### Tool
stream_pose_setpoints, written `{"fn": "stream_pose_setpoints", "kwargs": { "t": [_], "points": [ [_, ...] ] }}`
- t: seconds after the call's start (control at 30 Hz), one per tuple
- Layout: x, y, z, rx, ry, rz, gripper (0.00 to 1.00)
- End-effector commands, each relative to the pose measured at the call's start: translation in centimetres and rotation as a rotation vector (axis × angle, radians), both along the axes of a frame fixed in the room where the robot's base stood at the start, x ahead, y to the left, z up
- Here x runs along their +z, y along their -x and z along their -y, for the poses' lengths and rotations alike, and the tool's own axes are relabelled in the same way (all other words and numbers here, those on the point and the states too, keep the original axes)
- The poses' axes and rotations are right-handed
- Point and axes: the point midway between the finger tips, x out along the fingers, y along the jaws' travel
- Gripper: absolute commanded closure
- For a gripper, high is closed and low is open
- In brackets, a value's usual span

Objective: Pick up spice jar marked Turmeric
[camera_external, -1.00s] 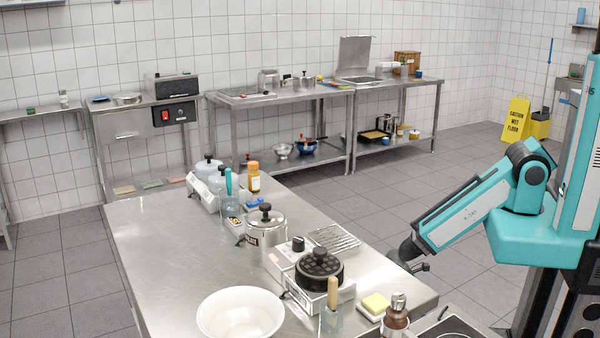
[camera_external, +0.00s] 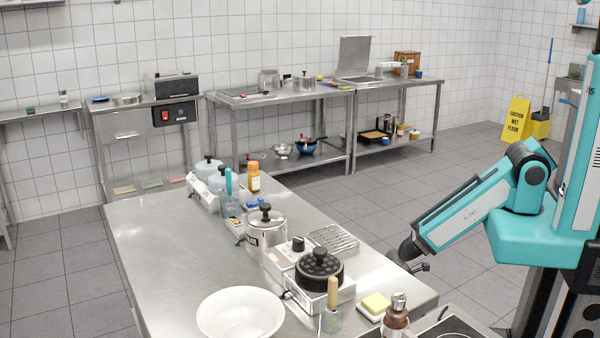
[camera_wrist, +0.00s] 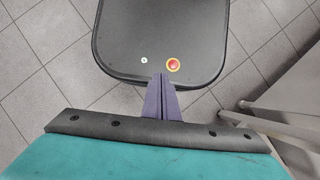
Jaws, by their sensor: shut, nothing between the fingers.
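A jar with an orange cap and orange-brown contents (camera_external: 254,177) stands at the far end of the near steel table. Its label is too small to read, so I cannot tell whether it is the Turmeric jar. My gripper (camera_external: 424,267) is beside the table's right edge, well apart from that jar. In the wrist view my gripper (camera_wrist: 161,80) points down over my own base, its fingers together and empty. No spice jar shows in the wrist view.
The near table (camera_external: 160,245) carries a white bowl (camera_external: 240,314), a waffle iron (camera_external: 319,270), a steel pot (camera_external: 265,228), a brown bottle (camera_external: 396,316) and a sponge (camera_external: 376,304). A yellow wet-floor sign (camera_external: 516,119) stands at the back right. Tiled floor between is clear.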

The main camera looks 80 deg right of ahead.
Motion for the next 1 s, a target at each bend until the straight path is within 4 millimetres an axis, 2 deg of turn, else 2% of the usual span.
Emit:
{"fn": "stream_pose_setpoints", "kwargs": {
  "t": [0.1,0.13,0.4,0.43,0.77,0.87,1.0],
  "points": [
    [0.0,0.0,0.0,0.000,0.000,0.000,1.00],
    [0.0,0.0,0.0,0.000,0.000,0.000,0.97],
    [0.0,0.0,0.0,0.000,0.000,0.000,0.51],
    [0.0,0.0,0.0,0.000,0.000,0.000,0.48],
    [0.1,-0.3,0.0,-0.002,0.001,0.009,0.48],
    [0.2,-1.4,0.2,-0.006,0.003,0.045,0.48],
    [0.8,-4.9,0.8,-0.022,0.011,0.153,0.48]
  ]
}}
